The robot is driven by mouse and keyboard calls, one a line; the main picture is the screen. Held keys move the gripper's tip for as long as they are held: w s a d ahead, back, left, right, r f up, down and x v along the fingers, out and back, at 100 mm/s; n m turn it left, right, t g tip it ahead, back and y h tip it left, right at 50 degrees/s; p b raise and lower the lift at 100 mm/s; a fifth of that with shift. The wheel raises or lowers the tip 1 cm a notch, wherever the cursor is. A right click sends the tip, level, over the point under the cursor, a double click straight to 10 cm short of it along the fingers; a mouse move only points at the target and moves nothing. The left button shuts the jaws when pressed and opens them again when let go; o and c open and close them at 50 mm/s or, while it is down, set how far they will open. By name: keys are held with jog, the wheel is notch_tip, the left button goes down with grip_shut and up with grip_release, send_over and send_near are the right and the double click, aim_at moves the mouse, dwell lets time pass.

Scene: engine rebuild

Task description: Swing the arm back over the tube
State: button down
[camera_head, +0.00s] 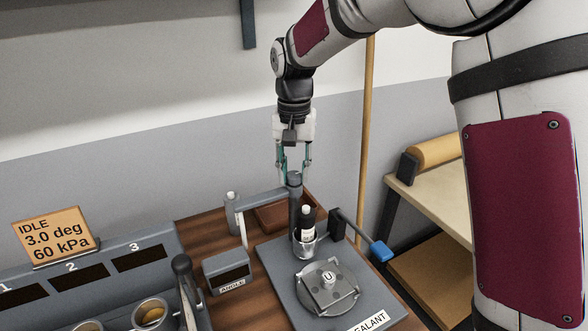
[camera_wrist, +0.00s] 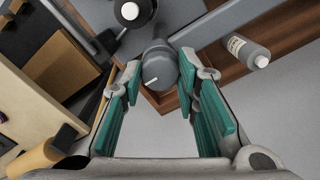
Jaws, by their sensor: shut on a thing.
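The sealant stand (camera_head: 275,262) is a grey base with an upright post (camera_head: 295,215). The wrist view shows the knob (camera_wrist: 160,68), with a white mark, between my teal-padded fingers. The tube's round top (camera_wrist: 130,11) shows there too.
A blue-ended lever (camera_head: 381,251) sticks out right of the stand. A round plate (camera_head: 327,287) lies in front. The ANGLE box (camera_head: 227,270) and a bottle (camera_head: 232,206) stand left. A sign (camera_head: 56,236) reads IDLE, 3.0 deg, 60 kPa.

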jog(key=shift+n, duration=0.3)
jog(key=n, duration=0.3)
jog(key=shift+n, duration=0.3)
jog(key=n, duration=0.4)
jog(key=shift+w+n+b, duration=0.1)
jog(key=shift+n+b, duration=0.2)
jog(key=shift+b, duration=0.1)
jog(key=n, duration=0.4)
jog(key=shift+r, duration=0.1)
jog(key=n, duration=0.5)
jog(key=c, duration=1.2)
grip_release()
